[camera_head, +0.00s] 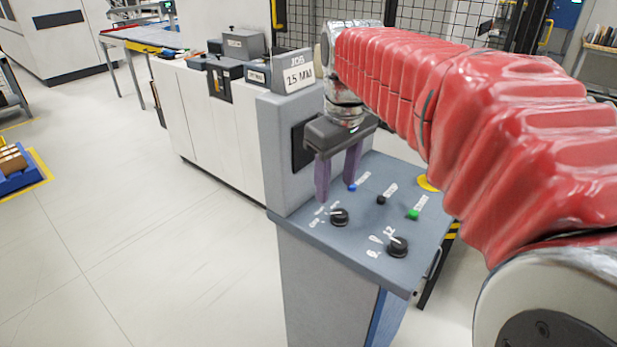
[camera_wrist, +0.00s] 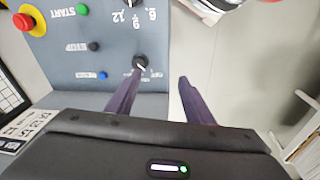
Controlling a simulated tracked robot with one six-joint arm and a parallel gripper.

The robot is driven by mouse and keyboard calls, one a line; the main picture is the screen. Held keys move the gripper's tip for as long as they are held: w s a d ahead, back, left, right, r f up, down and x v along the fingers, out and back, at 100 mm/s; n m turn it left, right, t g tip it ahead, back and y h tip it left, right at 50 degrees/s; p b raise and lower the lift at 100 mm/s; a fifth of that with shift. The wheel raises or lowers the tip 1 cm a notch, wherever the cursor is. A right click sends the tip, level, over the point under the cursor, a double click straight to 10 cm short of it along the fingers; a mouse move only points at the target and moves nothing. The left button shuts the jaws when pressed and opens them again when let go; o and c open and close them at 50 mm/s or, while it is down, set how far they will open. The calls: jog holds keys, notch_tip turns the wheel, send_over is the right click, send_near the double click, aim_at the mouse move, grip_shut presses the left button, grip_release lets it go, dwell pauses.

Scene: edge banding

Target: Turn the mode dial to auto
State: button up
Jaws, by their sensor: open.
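The nearer-left black dial (camera_head: 339,217) is on the sloped grey panel, with small white labels too small to read; it is probably the mode dial. It also shows in the wrist view (camera_wrist: 140,61), with a white pointer mark, close to the left fingertip. A second black dial (camera_head: 397,247) sits to its right; the numbers 6, 9 and 12 show near the top of the wrist view. My gripper (camera_head: 337,191), with purple fingers, is open and empty just above and behind the first dial. The dial is not between the fingers. Its setting cannot be read.
Blue (camera_head: 352,188), black (camera_head: 381,200) and green (camera_head: 414,214) buttons are close by on the panel. A red emergency stop (camera_wrist: 24,21) with yellow collar is at the panel's far side. A grey upright housing with a "JOB 2.5 MM" sign (camera_head: 299,75) stands behind my gripper.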

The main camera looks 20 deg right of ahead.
jog(key=n+g, duration=0.2)
send_over(340, 212)
jog(key=shift+r, duration=0.1)
notch_tip(340, 212, down, 14)
jog(key=shift+r, duration=0.1)
dwell(0.9)
jog(key=shift+c, duration=0.3)
jog(key=c, duration=0.9)
jog(key=shift+d, duration=0.1)
jog(key=shift+c, duration=0.4)
